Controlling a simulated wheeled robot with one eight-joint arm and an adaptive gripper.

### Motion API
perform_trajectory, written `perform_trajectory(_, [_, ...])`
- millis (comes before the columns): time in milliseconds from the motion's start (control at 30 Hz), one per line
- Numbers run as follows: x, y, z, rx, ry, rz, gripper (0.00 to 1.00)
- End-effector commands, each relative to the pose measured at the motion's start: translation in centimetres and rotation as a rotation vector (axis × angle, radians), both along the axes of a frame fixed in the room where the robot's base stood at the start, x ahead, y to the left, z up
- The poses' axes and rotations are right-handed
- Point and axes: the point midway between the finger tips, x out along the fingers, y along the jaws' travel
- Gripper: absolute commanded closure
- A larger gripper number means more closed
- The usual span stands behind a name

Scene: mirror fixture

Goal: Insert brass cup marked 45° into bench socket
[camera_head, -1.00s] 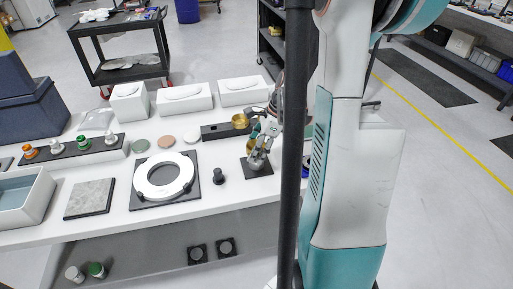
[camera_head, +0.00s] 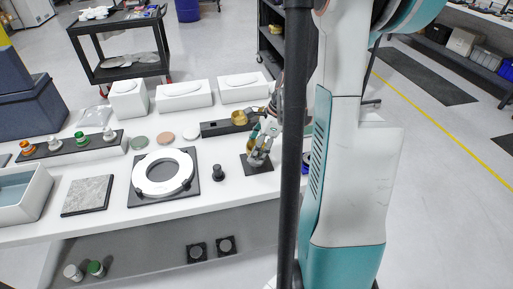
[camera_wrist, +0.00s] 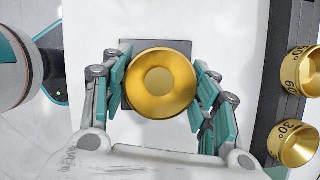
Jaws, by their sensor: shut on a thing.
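A round brass cup (camera_wrist: 162,82) is between the two fingers of my gripper (camera_wrist: 162,92) in the wrist view. The fingers are shut on its sides. Its marking is not visible from above. A dark square plate with the bench socket (camera_wrist: 127,46) shows behind the cup; the socket opening is hidden. In the head view my gripper (camera_head: 257,157) is at this dark plate (camera_head: 262,167), near the right of the white bench. I cannot tell whether the cup is above the socket or seated in it.
Brass cups marked 60° (camera_wrist: 300,72) and 30° (camera_wrist: 294,144) stand on a dark rack (camera_head: 215,129) near my gripper. A black knob (camera_head: 218,173) and a white ring (camera_head: 163,188) on a dark plate are to the left. White boxes (camera_head: 184,95) stand behind.

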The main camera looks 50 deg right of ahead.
Motion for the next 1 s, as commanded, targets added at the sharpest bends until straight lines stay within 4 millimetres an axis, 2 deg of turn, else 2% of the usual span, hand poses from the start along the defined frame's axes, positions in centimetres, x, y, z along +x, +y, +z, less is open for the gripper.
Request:
perform_trajectory(967, [0.0, 0.0, -1.2, 0.000, 0.000, 0.000, 0.70])
perform_trajectory(1000, [0.0, 0.0, -1.2, 0.000, 0.000, 0.000, 0.39])
